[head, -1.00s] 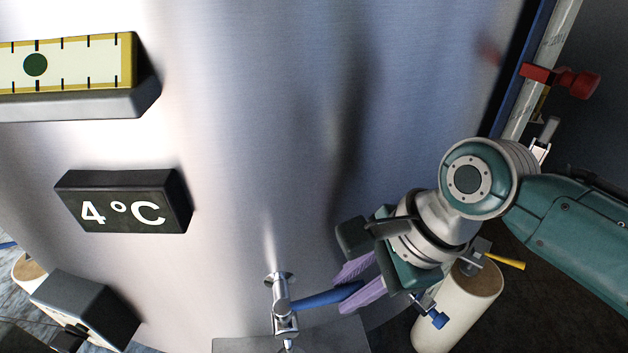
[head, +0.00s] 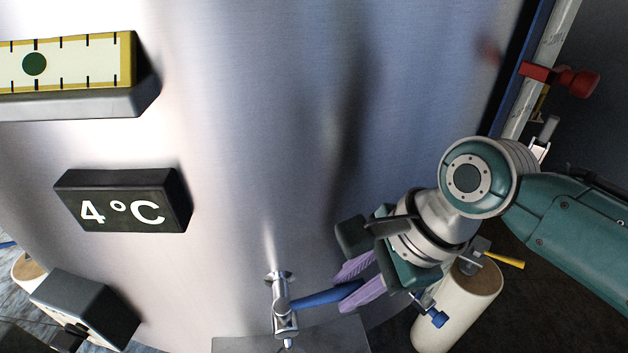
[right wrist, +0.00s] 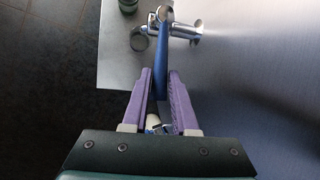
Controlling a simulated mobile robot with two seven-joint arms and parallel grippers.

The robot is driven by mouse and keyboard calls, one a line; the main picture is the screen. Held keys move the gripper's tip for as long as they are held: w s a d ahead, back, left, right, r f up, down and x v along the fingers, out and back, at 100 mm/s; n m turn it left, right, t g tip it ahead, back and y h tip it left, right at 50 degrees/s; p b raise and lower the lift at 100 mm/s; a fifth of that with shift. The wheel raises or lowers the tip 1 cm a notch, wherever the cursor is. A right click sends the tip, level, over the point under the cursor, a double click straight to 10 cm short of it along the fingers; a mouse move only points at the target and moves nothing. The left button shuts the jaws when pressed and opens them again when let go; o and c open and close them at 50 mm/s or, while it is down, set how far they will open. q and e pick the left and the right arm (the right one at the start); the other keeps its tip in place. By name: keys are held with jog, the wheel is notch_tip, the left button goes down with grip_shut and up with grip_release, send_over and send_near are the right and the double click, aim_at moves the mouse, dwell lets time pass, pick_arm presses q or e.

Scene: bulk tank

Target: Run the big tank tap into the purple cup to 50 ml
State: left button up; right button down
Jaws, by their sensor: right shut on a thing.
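The big tank (head: 240,190) fills most of the head view with its brushed steel wall. Its chrome tap (head: 283,308) sticks out low on the wall, with a long blue lever (head: 318,298) pointing right. My right gripper (head: 342,293) has purple fingers and is shut on the lever near its free end. In the right wrist view the lever (right wrist: 161,60) runs between the fingers to the tap (right wrist: 184,31). I see no purple cup in either view. My left gripper is out of view.
A grey plate (head: 235,345) lies below the tap. A dark green round thing (right wrist: 128,5) stands on it, mostly cut off. A 4°C display (head: 122,205) and a yellow-framed gauge (head: 70,65) are at left. A pale post (head: 455,310) stands close to my right gripper.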

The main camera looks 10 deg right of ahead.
jog(key=s+m+p, duration=0.1)
jog(key=p, duration=0.2)
jog(key=s+m+t+p, duration=0.1)
jog(key=m+p, duration=0.1)
jog(key=s+a+m+h+p, duration=0.1)
jog(key=p, duration=0.2)
jog(key=shift+s+m+t+p, duration=0.15)
jog(key=shift+m+t+p, duration=0.15)
jog(key=c, duration=0.7)
grip_release()
jog(key=shift+p+v, duration=1.85)
jog(key=shift+v, duration=3.1)
